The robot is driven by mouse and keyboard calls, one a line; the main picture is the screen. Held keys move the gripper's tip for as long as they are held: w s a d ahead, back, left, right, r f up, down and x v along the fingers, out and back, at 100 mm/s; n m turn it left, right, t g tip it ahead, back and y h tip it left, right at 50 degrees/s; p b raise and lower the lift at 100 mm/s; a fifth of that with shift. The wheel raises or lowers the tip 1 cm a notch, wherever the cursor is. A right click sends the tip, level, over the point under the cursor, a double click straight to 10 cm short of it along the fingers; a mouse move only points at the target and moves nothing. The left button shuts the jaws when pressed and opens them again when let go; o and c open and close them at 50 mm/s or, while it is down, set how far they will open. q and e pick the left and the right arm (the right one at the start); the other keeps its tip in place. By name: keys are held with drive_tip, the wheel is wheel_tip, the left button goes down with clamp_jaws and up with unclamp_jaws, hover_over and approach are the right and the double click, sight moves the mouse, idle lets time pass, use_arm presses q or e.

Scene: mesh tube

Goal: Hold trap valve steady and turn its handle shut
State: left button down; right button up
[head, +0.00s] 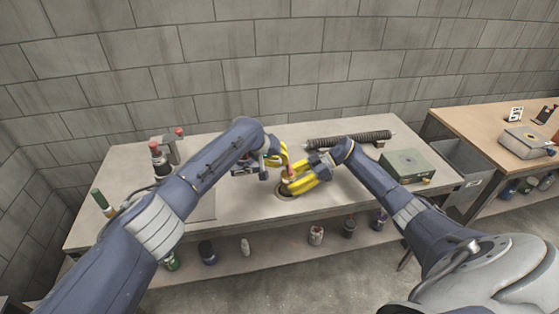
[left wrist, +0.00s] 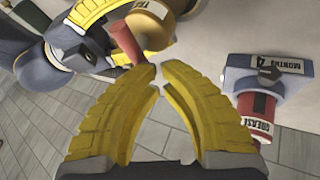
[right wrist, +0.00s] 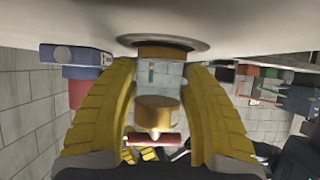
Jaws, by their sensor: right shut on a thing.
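The trap valve has a brass body (right wrist: 157,112) with a pale labelled middle and a red bar handle (right wrist: 153,139). In the right wrist view it sits upside down between the fingers, below a round flange in the surface. My right gripper (head: 291,186) is shut on the valve body, one yellow finger on each side. The red handle also shows in the left wrist view (left wrist: 126,43). My left gripper (left wrist: 160,72) is shut with its tips almost together and nothing between them. Its tips are beside the handle's end; I cannot tell whether they touch.
A dark ribbed tube (head: 348,140) lies at the back of the bench (head: 245,207). A green box (head: 406,164) sits at the right. Bottles stand on the lower shelf.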

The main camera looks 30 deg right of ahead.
use_arm(q)
drive_tip(key=shift+w+d, duration=0.1)
drive_tip(key=shift+d, duration=0.15)
drive_tip(key=shift+a, duration=0.15)
idle(0.5)
drive_tip(key=shift+s+a, duration=0.35)
drive_tip(key=shift+a, duration=0.25)
drive_tip(key=w+a+r, duration=0.1)
drive_tip(key=a+r, duration=0.7)
drive_tip(key=a, duration=0.1)
drive_tip(key=shift+w+a, duration=0.15)
drive_tip(key=shift+w, duration=0.2)
